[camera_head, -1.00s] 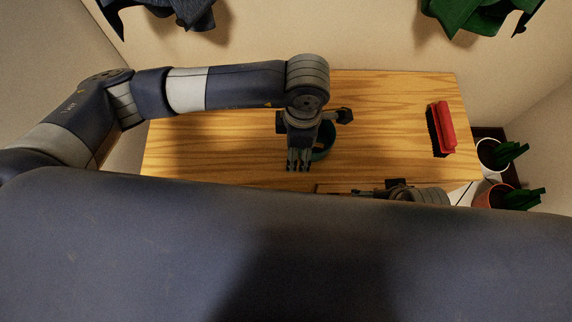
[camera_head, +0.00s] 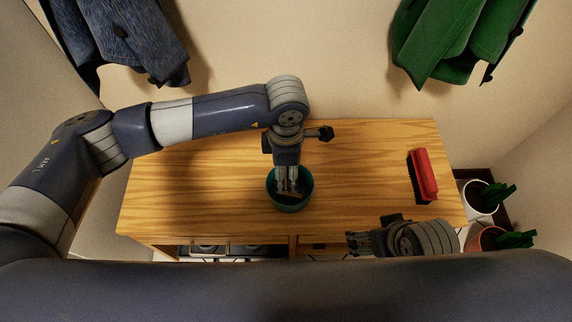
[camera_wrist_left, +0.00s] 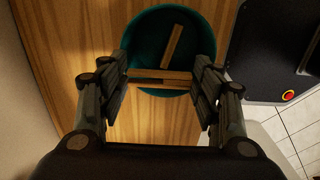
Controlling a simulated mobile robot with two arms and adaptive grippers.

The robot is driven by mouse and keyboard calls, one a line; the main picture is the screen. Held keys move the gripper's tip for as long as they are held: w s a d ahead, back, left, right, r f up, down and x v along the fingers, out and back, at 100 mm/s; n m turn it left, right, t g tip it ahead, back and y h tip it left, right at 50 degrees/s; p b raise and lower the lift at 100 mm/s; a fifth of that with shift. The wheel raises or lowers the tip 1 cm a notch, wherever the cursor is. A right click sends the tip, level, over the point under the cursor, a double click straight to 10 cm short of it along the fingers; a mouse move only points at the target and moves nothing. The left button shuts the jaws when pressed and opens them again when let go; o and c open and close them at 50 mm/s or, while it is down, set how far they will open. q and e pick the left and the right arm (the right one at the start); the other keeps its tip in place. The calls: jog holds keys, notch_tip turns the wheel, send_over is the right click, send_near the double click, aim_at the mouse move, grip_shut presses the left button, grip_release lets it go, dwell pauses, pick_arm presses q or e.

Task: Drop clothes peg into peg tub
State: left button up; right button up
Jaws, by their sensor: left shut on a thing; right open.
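The peg tub (camera_head: 309,194) is a round teal tub on the wooden bench top. It also shows in the left wrist view (camera_wrist_left: 150,22). My left gripper (camera_head: 288,188) points down over the tub. In the left wrist view its fingers (camera_wrist_left: 160,78) are shut on the ends of a wooden clothes peg (camera_wrist_left: 160,75), which lies crosswise over the tub's opening. A second wooden peg (camera_wrist_left: 174,45) shows inside the tub, apart from the fingers. My right gripper (camera_head: 354,241) is open and empty near the bench's front edge, pointing left.
A red brush (camera_head: 425,174) lies at the bench's right. Plants in a white pot (camera_head: 478,202) and an orange pot (camera_head: 487,240) stand beyond that end. Blue clothing (camera_head: 125,40) and green clothing (camera_head: 450,40) hang behind. The wooden bench top (camera_head: 200,185) is clear left of the tub.

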pick_arm(q)
jog(key=shift+f, duration=0.85)
pick_arm(e)
jog(key=shift+f, duration=0.6)
pick_arm(q)
jog(key=o, duration=0.8)
notch_tip(320, 180, up, 12)
